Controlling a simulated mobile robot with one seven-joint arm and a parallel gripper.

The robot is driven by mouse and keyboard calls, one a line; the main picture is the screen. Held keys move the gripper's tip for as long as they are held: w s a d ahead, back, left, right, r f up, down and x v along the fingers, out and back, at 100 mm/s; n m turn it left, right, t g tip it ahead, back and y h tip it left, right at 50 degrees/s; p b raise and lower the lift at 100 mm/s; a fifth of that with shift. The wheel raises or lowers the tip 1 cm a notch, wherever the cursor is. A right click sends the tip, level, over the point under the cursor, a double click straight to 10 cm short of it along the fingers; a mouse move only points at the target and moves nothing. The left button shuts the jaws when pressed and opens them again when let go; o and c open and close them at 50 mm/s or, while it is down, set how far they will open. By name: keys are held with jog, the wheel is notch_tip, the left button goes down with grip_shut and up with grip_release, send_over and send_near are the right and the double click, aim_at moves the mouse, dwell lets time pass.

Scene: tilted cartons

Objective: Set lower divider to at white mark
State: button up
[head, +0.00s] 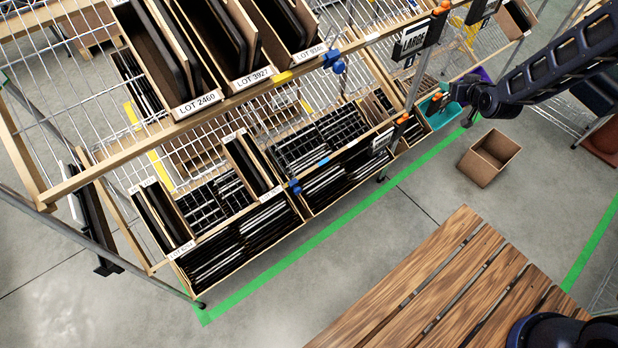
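A wire rack holds tilted cartons on an upper and a lower level. A small sign plate (381,139) and an orange clip (402,118) are further right on that level. I cannot tell for sure which of these is the lower divider, and I cannot make out a clear white mark. My gripper (455,94) is at the upper right, over or beside a teal bin (441,112). Its fingers are too small and dark to read.
An open brown box (489,157) stands on the floor. A slatted wooden top (440,290) fills the lower right. Floor along the green line is clear.

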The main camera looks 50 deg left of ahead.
jog(key=s+a+f+n+g+y, duration=0.1)
jog(key=s+a+f+n+y, duration=0.1)
jog(key=s+a+f, duration=0.7)
jog(key=n+g+y, duration=0.4)
jog(key=g+y, duration=0.1)
jog(key=g, duration=0.1)
send_near(299, 192)
jog(key=a, duration=0.8)
jog(key=shift+s+a+f, duration=0.15)
jog(key=shift+a, duration=0.05)
grip_shut()
